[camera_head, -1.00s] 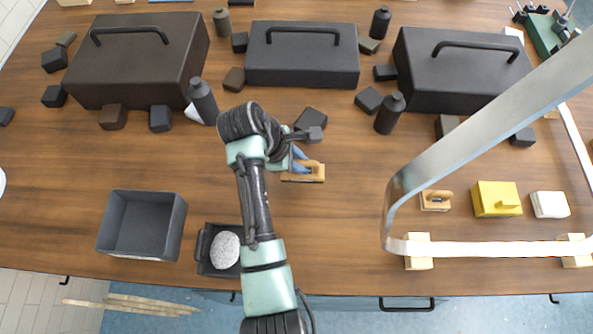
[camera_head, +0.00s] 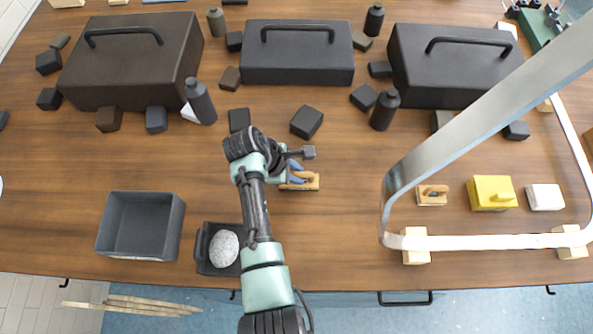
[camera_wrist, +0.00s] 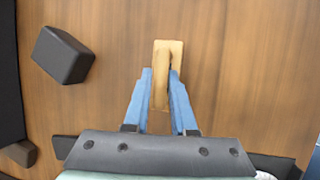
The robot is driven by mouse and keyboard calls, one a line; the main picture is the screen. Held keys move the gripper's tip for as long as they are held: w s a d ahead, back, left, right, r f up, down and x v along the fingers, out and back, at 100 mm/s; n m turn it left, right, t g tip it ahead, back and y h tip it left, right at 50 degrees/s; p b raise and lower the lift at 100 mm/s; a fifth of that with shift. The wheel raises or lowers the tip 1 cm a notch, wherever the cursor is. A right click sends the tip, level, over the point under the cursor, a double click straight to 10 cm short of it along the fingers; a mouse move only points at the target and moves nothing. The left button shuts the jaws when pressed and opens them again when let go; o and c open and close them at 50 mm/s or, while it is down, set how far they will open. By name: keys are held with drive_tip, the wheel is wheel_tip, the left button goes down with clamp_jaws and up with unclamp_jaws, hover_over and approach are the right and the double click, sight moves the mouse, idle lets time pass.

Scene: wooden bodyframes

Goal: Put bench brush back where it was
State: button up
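The bench brush (camera_head: 303,183), a light wooden block with a raised handle, is at my gripper (camera_head: 296,174) near the middle of the table. In the wrist view, the brush (camera_wrist: 160,60) stands lengthwise between the blue fingers of my gripper (camera_wrist: 161,78). The fingertips lie close against both sides of its handle and appear shut on it. The brush is at or just above the tabletop; I cannot tell which.
A similar small wooden tool (camera_head: 432,195), a yellow block (camera_head: 491,193) and a white block (camera_head: 545,197) are inside a metal frame (camera_head: 470,242) at right. Dark cases (camera_head: 298,65) line the back. An open grey bin (camera_head: 107,225) is at left. Table right of the gripper is clear.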

drive_tip(key=o, duration=0.3)
